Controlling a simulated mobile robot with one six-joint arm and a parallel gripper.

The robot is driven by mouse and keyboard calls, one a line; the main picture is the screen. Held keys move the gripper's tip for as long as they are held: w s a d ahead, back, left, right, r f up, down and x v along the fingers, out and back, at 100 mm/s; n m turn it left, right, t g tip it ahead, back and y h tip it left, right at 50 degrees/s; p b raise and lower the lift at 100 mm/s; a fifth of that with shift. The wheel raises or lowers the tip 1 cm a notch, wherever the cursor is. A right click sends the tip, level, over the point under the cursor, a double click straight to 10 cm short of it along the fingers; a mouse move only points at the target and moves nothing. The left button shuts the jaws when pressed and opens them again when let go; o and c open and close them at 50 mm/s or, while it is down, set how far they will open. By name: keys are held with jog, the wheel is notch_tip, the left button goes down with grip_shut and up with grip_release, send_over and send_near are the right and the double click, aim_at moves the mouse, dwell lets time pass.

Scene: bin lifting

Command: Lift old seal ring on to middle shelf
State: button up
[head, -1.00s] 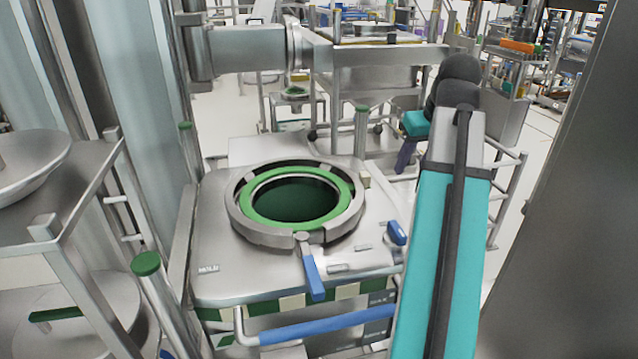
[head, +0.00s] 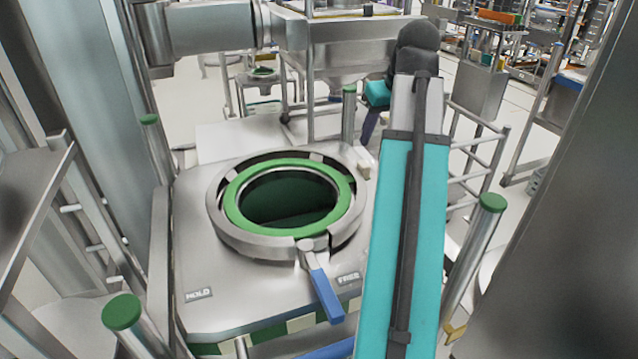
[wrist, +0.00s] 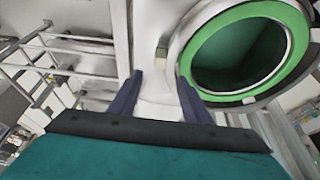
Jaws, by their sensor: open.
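The green seal ring (head: 233,212) lies flat around the round dark opening of the steel bin (head: 240,300), inside a grey metal clamp ring (head: 222,232). The green ring also shows at the upper right of the wrist view (wrist: 187,75). My gripper (wrist: 160,95) is open and empty, its two purple fingers apart. It is to the left of the ring in the wrist view. In the head view, my arm hides most of it, with one finger showing beyond the bin's right back corner.
A steel shelf rack (head: 30,205) stands at the left edge; I cannot tell which level is the middle. Green-capped posts, such as the front left (head: 122,312) and right (head: 491,205), surround the bin. A steel frame with a hopper (head: 345,50) stands behind.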

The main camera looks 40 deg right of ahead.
aim_at(364, 163)
jog(key=shift+p+x, duration=0.55)
jog(key=shift+x, duration=3.7)
jog(key=shift+w+f, duration=0.1)
jog(key=shift+f, duration=0.05)
jog(key=shift+p+x, duration=0.7)
jog(key=shift+x, duration=1.7)
jog(key=shift+w, duration=0.1)
grip_shut()
